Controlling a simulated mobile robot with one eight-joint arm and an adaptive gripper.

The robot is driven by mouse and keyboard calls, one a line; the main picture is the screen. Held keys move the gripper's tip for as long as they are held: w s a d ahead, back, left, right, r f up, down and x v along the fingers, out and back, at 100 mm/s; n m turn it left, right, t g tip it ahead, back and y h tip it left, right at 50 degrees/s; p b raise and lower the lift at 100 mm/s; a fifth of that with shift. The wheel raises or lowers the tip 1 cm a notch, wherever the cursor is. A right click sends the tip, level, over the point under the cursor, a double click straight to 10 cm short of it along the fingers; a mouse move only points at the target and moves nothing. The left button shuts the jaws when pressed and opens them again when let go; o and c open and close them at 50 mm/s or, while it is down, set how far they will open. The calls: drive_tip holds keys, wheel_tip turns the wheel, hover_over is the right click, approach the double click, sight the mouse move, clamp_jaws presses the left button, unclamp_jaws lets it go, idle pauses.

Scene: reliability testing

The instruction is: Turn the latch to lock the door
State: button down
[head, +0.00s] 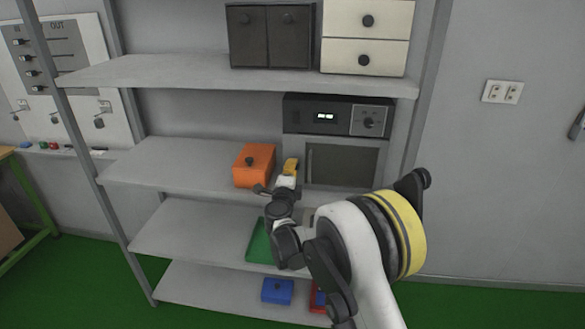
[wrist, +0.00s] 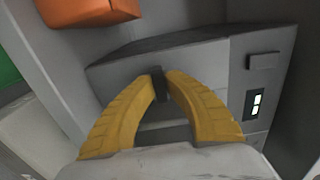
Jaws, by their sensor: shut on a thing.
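The grey oven-like cabinet (head: 292,143) stands on the middle shelf, with its door (head: 345,165) closed as far as I can see. It fills much of the wrist view (wrist: 200,60). My gripper (head: 291,163) is at the left edge of the door. In the wrist view, the yellow fingers of my gripper (wrist: 162,76) are closed around a small dark upright piece (wrist: 158,84) on the cabinet front. I cannot tell whether this piece is the latch or a door handle.
An orange box (head: 255,162) stands close left of my gripper and shows at the top left of the wrist view (wrist: 88,10). A green tray (head: 258,243) and a blue box (head: 277,291) lie below. Left shelf space is clear. Drawer units (head: 368,40) stand above.

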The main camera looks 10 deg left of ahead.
drive_tip(key=c, duration=1.4)
unclamp_jaws()
drive_tip(key=s, duration=0.8)
drive_tip(key=s+d, duration=0.1)
drive_tip(key=s, duration=0.3)
drive_tip(key=shift+d, duration=0.1)
